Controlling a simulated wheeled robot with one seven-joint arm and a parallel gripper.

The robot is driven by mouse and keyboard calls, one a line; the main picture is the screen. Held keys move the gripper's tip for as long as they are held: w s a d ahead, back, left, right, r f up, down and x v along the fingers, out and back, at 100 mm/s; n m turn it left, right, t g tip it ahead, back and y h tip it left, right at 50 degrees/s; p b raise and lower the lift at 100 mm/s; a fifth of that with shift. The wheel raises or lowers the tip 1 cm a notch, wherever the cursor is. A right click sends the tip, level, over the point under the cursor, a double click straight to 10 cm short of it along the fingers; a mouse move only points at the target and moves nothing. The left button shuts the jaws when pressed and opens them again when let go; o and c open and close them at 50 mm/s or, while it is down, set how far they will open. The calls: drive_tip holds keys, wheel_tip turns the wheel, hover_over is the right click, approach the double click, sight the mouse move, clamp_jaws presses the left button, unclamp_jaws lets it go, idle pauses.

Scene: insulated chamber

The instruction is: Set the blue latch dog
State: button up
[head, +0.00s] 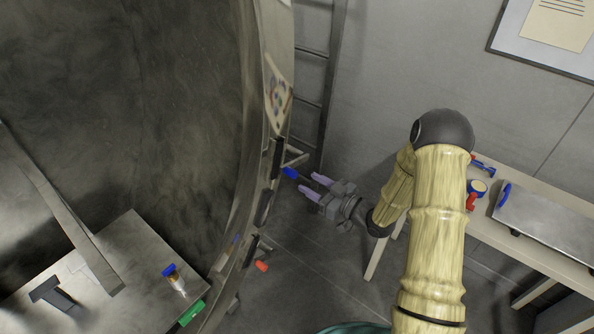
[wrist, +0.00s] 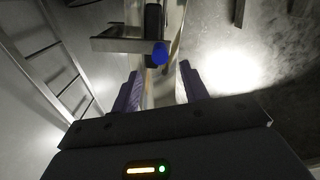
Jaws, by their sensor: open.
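The blue latch dog (head: 290,173) shows as a small blue knob on the rim of the round chamber opening in the head view. In the wrist view the blue knob (wrist: 160,53) sits at the end of a dark fitting, just beyond and between my fingertips. My gripper (head: 312,184) is open, with two pale purple fingers pointing left at the knob. In the wrist view my gripper (wrist: 158,82) shows a finger on each side with nothing between them. The knob looks apart from both fingers.
A red-tipped fitting (head: 262,266) is lower on the rim. Inside stand a blue-capped vial (head: 175,277) and a green item (head: 192,313). A ladder (head: 315,90) leans behind. A bench (head: 490,235) with a metal box (head: 545,225) is right.

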sight(296, 175)
drive_tip(key=p+x, duration=0.2)
drive_tip(key=x, duration=0.4)
clamp_jaws()
